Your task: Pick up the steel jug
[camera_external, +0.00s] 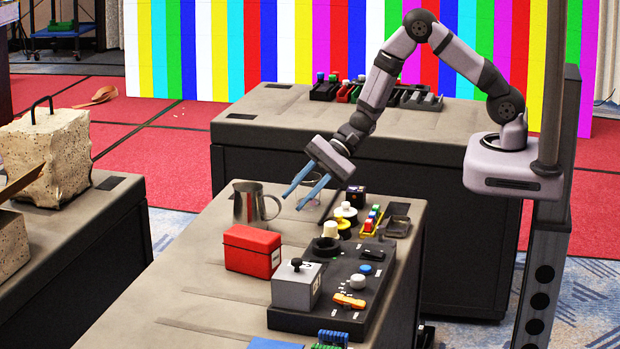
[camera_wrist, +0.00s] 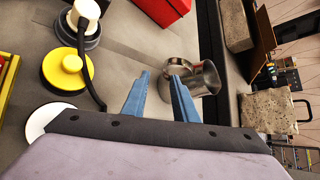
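The steel jug (camera_external: 247,204) stands upright at the far left part of the front table, with its handle on the right side. It also shows in the wrist view (camera_wrist: 207,80), just ahead of and to the right of the fingertips. My gripper (camera_external: 293,199) points down and left, with its two blue fingers apart and nothing visibly held between them. In the external view its tips are just right of the jug's handle. In the wrist view the right finger (camera_wrist: 160,76) overlaps part of the jug; I cannot tell whether they touch.
A red box (camera_external: 252,250) stands in front of the jug. A grey box with a black knob (camera_external: 296,288), a black control panel (camera_external: 365,285) and yellow and white items (camera_external: 345,215) lie to the right. A stone block (camera_external: 45,155) sits on the left table.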

